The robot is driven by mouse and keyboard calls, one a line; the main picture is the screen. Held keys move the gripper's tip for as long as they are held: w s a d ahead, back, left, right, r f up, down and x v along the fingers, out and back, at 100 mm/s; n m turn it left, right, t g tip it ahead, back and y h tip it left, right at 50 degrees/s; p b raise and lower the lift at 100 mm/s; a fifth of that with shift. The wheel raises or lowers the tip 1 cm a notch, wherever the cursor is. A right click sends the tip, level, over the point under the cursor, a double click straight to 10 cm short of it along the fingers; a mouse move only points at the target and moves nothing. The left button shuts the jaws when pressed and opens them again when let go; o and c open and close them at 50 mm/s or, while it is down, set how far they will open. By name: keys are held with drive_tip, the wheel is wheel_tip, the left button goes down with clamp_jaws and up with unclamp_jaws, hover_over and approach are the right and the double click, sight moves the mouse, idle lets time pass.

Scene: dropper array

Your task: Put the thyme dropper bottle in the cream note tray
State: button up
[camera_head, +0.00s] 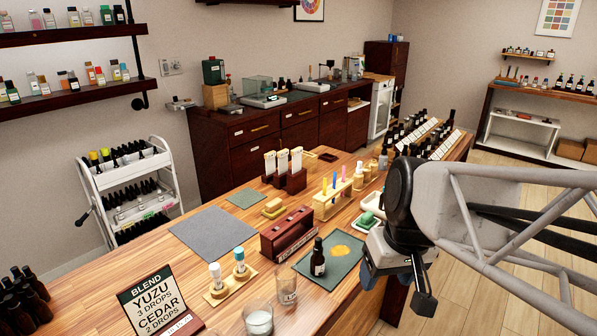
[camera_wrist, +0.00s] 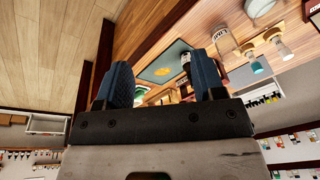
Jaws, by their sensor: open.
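A dark dropper bottle (camera_head: 317,259) with a black cap and a pale label stands upright on a dark green mat (camera_head: 345,280). Its label is too small to read, so I cannot tell whether it is the thyme one. A cream tray (camera_head: 360,222) with a green item in it sits at the table's right edge, just left of my arm; I cannot tell whether it is the note tray. My gripper (camera_wrist: 160,82) is open and empty, with blue fingers apart. In the head view it hangs by the table's right edge, right of the mat and bottle.
A dark red rack (camera_head: 287,232) stands behind the bottle. A wooden stand (camera_head: 332,200) with coloured sticks is farther back. Glass beakers (camera_head: 258,320) and a wooden holder with two capped vials (camera_head: 228,288) are to the left. A grey mat (camera_head: 213,235) lies bare.

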drive_tip(key=shift+m+t+h, duration=0.3)
drive_tip(key=shift+m+h, duration=0.3)
drive_tip(key=shift+h, duration=0.1)
drive_tip(key=s, duration=0.2)
drive_tip(key=s+f, duration=0.1)
drive_tip(key=s, duration=0.1)
drive_tip(key=shift+s, duration=0.25)
